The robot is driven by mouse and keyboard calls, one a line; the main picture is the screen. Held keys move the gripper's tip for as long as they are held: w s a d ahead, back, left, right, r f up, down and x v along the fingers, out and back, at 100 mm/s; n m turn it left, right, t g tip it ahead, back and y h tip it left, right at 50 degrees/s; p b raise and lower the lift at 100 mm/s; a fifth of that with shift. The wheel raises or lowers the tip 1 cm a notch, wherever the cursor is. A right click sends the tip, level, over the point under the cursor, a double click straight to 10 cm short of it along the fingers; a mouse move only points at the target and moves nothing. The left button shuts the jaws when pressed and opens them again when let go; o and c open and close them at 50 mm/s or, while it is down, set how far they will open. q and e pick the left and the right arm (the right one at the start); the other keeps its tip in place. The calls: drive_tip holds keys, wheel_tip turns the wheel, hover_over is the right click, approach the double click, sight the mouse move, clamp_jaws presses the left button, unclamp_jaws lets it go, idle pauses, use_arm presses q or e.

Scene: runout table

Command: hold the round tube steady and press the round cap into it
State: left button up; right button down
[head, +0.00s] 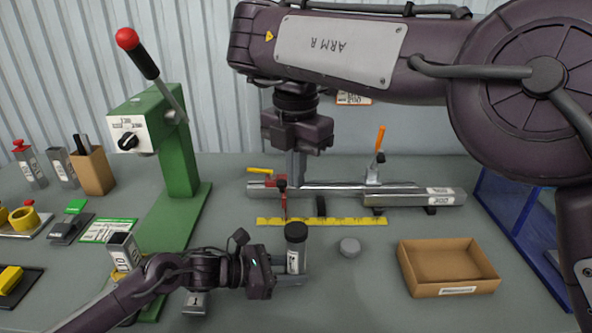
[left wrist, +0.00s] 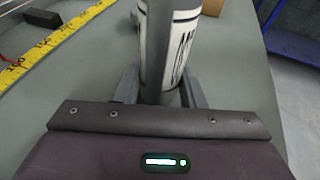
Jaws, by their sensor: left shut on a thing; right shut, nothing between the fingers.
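The round tube (head: 294,262) stands upright, grey with a white label. It also shows close up in the left wrist view (left wrist: 168,45). My left gripper (head: 292,280) is shut on its lower part, one finger on each side. A black round cap (head: 296,231) sits on the tube's top end; I cannot tell how deep it is seated. My right gripper (head: 297,178) points down with its fingers shut and empty, above and behind the tube, apart from the cap.
A grey round piece (head: 349,246) lies right of the tube. An open cardboard tray (head: 452,289) stands further right. Behind are a yellow measuring strip (head: 340,221) and a metal rail with clamps (head: 410,192). A green lever press (head: 178,165) stands left.

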sight(296, 228)
drive_tip(key=shift+f, duration=4.8)
drive_tip(key=shift+f, duration=0.25)
use_arm(q)
drive_tip(key=shift+r, duration=0.2)
use_arm(e)
drive_tip(key=shift+f, duration=0.3)
use_arm(q)
drive_tip(key=shift+f, duration=0.15)
use_arm(e)
drive_tip(key=shift+r, duration=3.6)
use_arm(q)
drive_tip(key=o, duration=0.9)
drive_tip(key=shift+c, duration=0.2)
